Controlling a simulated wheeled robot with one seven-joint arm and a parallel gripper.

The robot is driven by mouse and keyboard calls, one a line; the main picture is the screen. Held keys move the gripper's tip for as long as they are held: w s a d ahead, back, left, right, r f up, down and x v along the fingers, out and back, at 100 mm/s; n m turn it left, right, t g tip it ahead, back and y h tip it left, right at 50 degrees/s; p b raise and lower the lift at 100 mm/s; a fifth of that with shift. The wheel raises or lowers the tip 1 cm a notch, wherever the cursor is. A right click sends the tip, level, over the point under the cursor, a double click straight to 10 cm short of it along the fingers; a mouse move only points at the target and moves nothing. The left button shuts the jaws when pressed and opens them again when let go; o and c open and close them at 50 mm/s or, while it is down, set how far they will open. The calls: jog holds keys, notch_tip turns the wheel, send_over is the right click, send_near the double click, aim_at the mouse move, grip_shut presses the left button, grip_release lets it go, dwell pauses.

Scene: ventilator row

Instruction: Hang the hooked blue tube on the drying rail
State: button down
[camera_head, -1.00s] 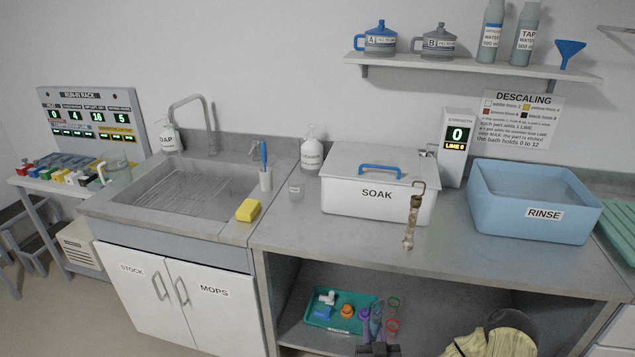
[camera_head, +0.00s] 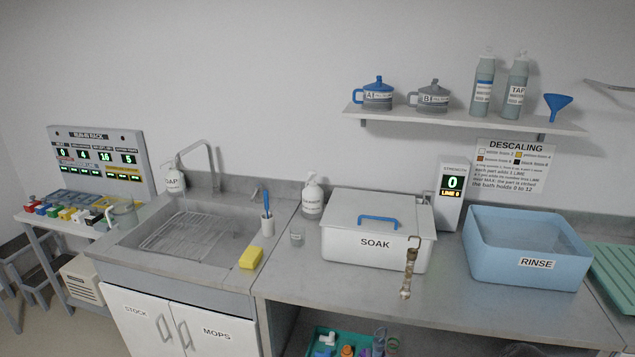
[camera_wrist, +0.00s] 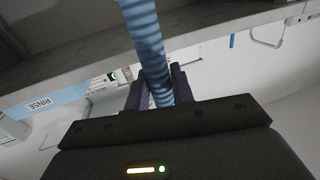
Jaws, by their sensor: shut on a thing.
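A ribbed blue tube (camera_wrist: 145,35) runs down from the top edge of the wrist view to between the dark fingers of my gripper (camera_wrist: 160,90). My gripper is shut on it. The tube's upper end is cut off by the frame, and I cannot make out a hook on it. My gripper is not clear in the head view. A thin grey rail (camera_head: 612,86) juts from the wall at the far upper right of the head view, cut by the edge; I cannot tell for sure that it is the drying rail.
A brownish tube (camera_head: 408,274) with a hook hangs at the front right of the white SOAK box (camera_head: 340,247). The blue RINSE basin (camera_head: 490,250) stands to its right, beside a green ribbed mat (camera_head: 615,275). A wall shelf (camera_head: 460,121) holds pots, bottles and a funnel.

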jog(key=s+f, duration=0.4)
jog(key=f, duration=0.1)
jog(key=shift+s+f, duration=0.25)
jog(key=shift+w+a, duration=0.1)
dwell(0.4)
